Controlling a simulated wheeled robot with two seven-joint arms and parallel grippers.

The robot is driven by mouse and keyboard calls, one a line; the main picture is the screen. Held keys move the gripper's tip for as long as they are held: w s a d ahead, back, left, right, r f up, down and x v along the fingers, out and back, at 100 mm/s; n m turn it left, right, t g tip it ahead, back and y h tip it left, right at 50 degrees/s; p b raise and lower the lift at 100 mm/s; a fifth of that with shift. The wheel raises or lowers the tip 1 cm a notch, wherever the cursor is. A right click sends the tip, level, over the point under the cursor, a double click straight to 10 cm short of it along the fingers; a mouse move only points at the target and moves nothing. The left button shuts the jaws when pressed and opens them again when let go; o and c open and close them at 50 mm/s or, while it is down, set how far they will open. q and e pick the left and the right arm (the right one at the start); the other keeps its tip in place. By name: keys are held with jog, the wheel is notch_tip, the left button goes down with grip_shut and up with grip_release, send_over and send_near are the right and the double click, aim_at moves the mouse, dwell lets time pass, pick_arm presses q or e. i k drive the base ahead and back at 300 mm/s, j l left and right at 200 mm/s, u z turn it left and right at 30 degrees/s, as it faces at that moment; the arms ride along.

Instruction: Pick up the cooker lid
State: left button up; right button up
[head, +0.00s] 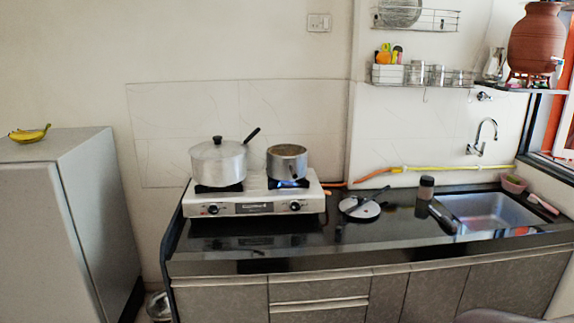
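A round, silvery lid (360,209) with a long black handle across it lies flat on the black counter, to the right of the stove. It looks like a pressure cooker lid. A large metal pot (218,165) on the left burner has its own lid with a dark knob, and a black handle sticks up at its right. A smaller open pot (287,163) with brown contents stands on the right burner. Neither of my grippers shows in the head view.
The gas stove (255,200) has a flame under the smaller pot. A dark jar (426,188) and the sink (487,212) lie to the right. A wall rack (422,76) hangs above. A grey fridge (65,210) with bananas stands left. A blurred grey shape shows at bottom right.

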aim_at(373, 209)
jog(key=i+l+u, duration=0.1)
jog(key=i+l, duration=0.2)
jog(key=i, duration=0.15)
jog(key=i+l, duration=0.3)
jog(key=i, duration=0.15)
jog(key=u, duration=0.05)
